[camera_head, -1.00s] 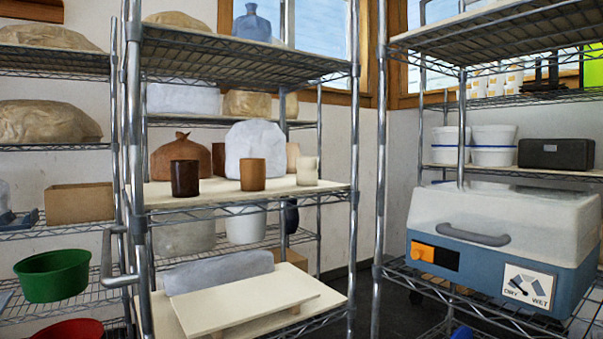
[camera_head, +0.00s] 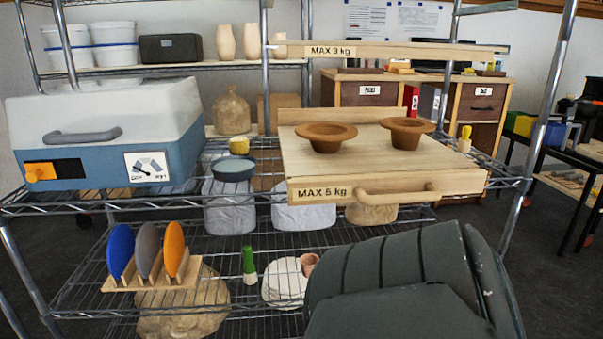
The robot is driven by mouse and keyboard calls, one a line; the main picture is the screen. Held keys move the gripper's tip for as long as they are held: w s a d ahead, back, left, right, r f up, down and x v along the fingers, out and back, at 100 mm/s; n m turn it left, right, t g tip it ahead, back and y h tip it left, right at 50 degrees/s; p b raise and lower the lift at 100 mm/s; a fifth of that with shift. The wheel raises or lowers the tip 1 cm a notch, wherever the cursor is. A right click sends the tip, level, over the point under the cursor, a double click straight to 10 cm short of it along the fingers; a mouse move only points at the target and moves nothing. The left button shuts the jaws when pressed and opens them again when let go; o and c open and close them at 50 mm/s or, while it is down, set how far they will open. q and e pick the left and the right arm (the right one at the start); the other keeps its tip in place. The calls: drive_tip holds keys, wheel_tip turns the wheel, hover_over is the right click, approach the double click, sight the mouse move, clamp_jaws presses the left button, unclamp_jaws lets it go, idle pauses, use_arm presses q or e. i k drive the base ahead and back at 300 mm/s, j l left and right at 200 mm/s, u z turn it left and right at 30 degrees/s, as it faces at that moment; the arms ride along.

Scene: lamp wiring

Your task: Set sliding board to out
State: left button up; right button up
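A pale wooden sliding board (camera_head: 350,170) lies at the middle level of the centre shelf rack. Its front face has a "MAX 5 kg" label (camera_head: 318,193) and a wooden bar handle (camera_head: 392,196) at the right. Two brown flared bowls, one left (camera_head: 326,138) and one right (camera_head: 406,132), stand on the board. I cannot tell how far it is pulled out. Neither of my grippers is in view.
A white and blue machine (camera_head: 105,130) stands left of the board. A "MAX 3 kg" plank (camera_head: 400,54) runs above it. A large dark ribbed object (camera_head: 400,285) fills the lower right, below the handle. A rack of coloured discs (camera_head: 150,285) sits on the lower shelf.

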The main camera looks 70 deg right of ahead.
sight(367, 168)
drive_tip(key=z, duration=2.7)
